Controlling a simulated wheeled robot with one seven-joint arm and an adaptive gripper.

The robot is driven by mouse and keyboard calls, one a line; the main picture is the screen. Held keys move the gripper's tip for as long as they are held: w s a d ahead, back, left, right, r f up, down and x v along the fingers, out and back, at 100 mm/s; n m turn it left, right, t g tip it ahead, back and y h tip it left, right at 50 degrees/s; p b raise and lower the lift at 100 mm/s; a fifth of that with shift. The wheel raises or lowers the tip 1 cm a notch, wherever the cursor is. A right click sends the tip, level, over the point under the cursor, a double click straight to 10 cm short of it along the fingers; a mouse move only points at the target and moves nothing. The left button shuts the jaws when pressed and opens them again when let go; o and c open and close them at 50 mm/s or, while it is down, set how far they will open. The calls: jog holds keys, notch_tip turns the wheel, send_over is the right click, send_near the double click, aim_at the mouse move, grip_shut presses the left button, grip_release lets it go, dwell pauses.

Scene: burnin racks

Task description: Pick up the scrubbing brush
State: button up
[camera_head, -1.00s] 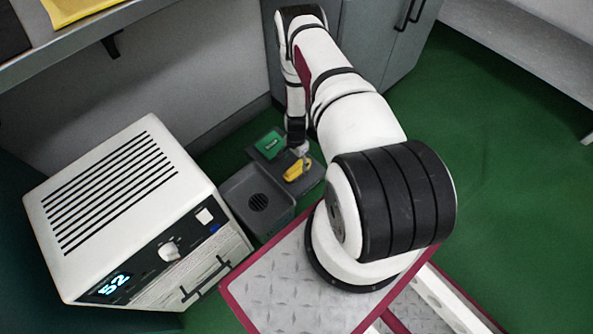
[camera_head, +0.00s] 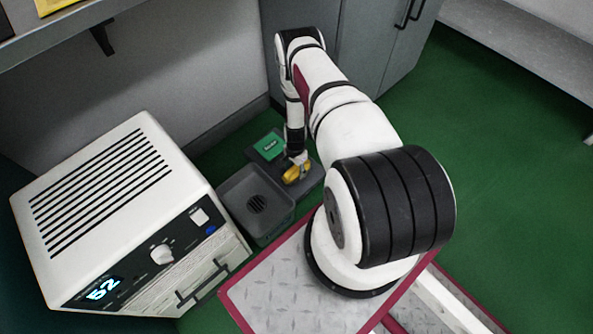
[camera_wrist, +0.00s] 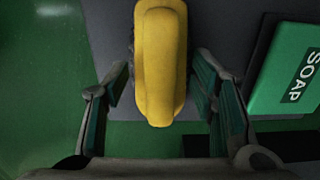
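The scrubbing brush (camera_head: 291,175) has a yellow body and lies on the grey surface beside the sink, next to the green soap packet. In the wrist view the brush (camera_wrist: 160,60) runs upright in the picture between the two fingers. My gripper (camera_wrist: 160,105) is open, with one finger on each side of the brush and a visible gap on both sides. In the head view my gripper (camera_head: 297,160) reaches down over the brush and hides part of it. The bristles are mostly hidden beneath the yellow body.
A green soap packet (camera_head: 269,147) lies close beside the brush, also in the wrist view (camera_wrist: 285,70). A grey sink basin (camera_head: 243,207) with a drain is to the left. A white oven-like unit (camera_head: 120,215) showing 52 stands further left. Grey cabinets (camera_head: 365,40) are behind.

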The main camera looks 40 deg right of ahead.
aim_at(296, 167)
grip_shut()
jog(key=shift+s, duration=0.1)
notch_tip(296, 167, up, 10)
jog(key=p, duration=0.4)
jog(key=c, duration=0.8)
grip_release()
jog(key=shift+c, duration=0.2)
grip_shut()
